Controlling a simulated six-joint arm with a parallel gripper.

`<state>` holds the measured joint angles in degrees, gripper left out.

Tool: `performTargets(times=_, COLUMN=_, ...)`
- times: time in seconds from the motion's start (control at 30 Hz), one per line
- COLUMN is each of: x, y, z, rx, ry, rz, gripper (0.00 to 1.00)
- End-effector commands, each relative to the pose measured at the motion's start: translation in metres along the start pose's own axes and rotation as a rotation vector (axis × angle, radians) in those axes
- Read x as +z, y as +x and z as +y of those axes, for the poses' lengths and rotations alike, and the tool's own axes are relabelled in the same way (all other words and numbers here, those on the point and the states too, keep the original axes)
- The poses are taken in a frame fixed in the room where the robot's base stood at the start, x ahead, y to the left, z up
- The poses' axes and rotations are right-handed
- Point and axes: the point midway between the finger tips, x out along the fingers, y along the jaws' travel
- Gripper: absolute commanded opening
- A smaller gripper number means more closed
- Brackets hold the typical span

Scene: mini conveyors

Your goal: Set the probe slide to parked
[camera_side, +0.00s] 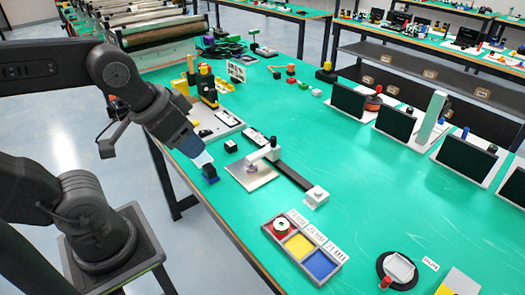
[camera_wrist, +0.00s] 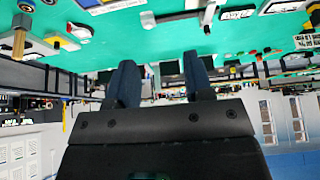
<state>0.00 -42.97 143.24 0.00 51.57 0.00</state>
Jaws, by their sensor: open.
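What looks like the probe slide is a white arm (camera_side: 264,153) with a grey probe end over a pale square plate (camera_side: 240,178). It sits at the upper-left end of a black rail (camera_side: 292,177). A white block (camera_side: 317,195) stands at the rail's lower-right end. No readable mark for "parked" shows on it. My gripper (camera_side: 205,161) is left of the plate, above the table's left edge, apart from the slide. In the wrist view my gripper (camera_wrist: 160,75) has its two dark blue fingers spread with nothing between them.
A tray (camera_side: 268,229) with red, yellow and blue compartments and millimetre labels lies nearer the front; a white ring (camera_side: 281,224) is in the red one. A small black block (camera_side: 230,146) stands near the plate. Dark screens (camera_side: 395,123) line the right side. The middle green tabletop is clear.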

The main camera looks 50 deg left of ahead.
Motion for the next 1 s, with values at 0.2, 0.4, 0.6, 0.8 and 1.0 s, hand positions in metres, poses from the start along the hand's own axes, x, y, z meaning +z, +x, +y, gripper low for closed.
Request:
performTargets(times=0.2, x=0.000, y=0.000, z=0.000, rx=0.000, ry=0.000, rz=0.000, gripper=0.47)
performTargets(times=0.4, x=-0.009, y=-0.001, z=-0.001, rx=-0.003, ry=0.008, rz=-0.011, gripper=0.47)
performTargets(times=0.6, x=-0.063, y=0.005, z=-0.012, rx=-0.015, ry=0.066, rz=-0.090, gripper=0.47)
performTargets(times=0.8, x=-0.133, y=0.032, z=-0.033, rx=-0.015, ry=0.149, rz=-0.192, gripper=0.47)
performTargets(times=1.0, x=-0.191, y=0.081, z=-0.062, rx=0.003, ry=0.227, rz=-0.293, gripper=0.47)
